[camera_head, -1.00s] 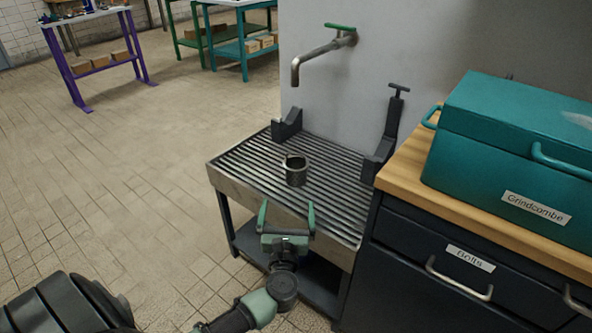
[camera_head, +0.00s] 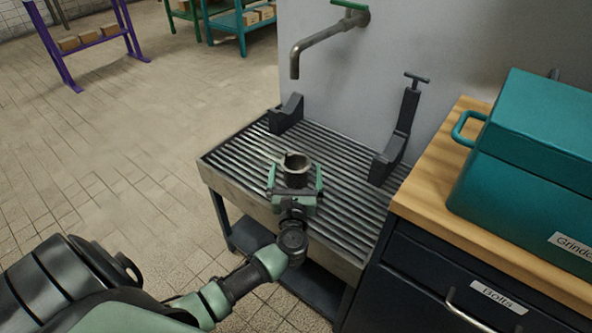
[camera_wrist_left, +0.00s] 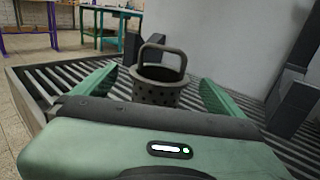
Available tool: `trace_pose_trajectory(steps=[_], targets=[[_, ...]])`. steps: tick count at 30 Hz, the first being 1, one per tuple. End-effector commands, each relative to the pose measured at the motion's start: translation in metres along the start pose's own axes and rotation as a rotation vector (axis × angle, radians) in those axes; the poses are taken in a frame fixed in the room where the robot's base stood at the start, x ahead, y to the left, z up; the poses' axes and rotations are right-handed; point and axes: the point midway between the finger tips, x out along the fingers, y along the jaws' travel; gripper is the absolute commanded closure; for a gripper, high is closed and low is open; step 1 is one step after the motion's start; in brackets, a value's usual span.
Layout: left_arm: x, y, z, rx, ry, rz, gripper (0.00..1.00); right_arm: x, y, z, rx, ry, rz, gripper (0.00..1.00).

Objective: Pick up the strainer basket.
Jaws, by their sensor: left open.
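The strainer basket is a dark grey perforated cup with a bail handle. It stands upright on the slatted rack in the head view (camera_head: 296,172), and it also shows in the left wrist view (camera_wrist_left: 158,92). My left gripper (camera_head: 296,185) is open, its two green fingers on either side of the basket. In the left wrist view the basket sits between and a little beyond the fingers (camera_wrist_left: 160,88), with gaps to both. The lower part of the basket is hidden behind the gripper. My right gripper is not in view.
The slatted rack (camera_head: 235,154) carries a dark block (camera_head: 286,114) at the back and a clamp-like stand (camera_head: 398,135) at right. A tap (camera_head: 325,40) juts from the wall above. A wooden-topped drawer cabinet (camera_head: 430,185) with a teal toolbox (camera_head: 520,150) stands right.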

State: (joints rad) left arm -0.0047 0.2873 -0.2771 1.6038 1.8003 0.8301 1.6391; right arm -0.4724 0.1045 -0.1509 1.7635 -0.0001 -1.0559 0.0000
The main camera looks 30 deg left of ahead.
Motion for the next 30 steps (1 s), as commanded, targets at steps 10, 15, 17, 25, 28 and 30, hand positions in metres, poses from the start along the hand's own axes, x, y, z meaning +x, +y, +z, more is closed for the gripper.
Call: trace_pose_trajectory(steps=[10, 15, 17, 25, 28, 30], targets=[[0.041, 0.001, 0.001, 0.0, -0.001, 0.001, 0.0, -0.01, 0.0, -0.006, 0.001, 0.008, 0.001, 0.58], [0.041, 0.001, 0.001, 0.0, 0.0, 0.001, 0.0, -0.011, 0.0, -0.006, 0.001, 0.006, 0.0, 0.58], [0.041, 0.0, 0.001, 0.0, 0.0, 0.001, 0.08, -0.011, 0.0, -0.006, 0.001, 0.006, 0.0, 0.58], [0.041, 0.0, 0.001, 0.0, -0.001, 0.001, 0.78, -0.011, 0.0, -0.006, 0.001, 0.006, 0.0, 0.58], [0.041, 0.0, 0.001, 0.0, -0.001, 0.001, 0.78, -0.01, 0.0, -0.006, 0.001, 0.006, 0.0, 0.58], [0.041, 0.0, 0.002, 0.0, -0.001, 0.001, 0.78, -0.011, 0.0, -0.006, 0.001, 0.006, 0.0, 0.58]])
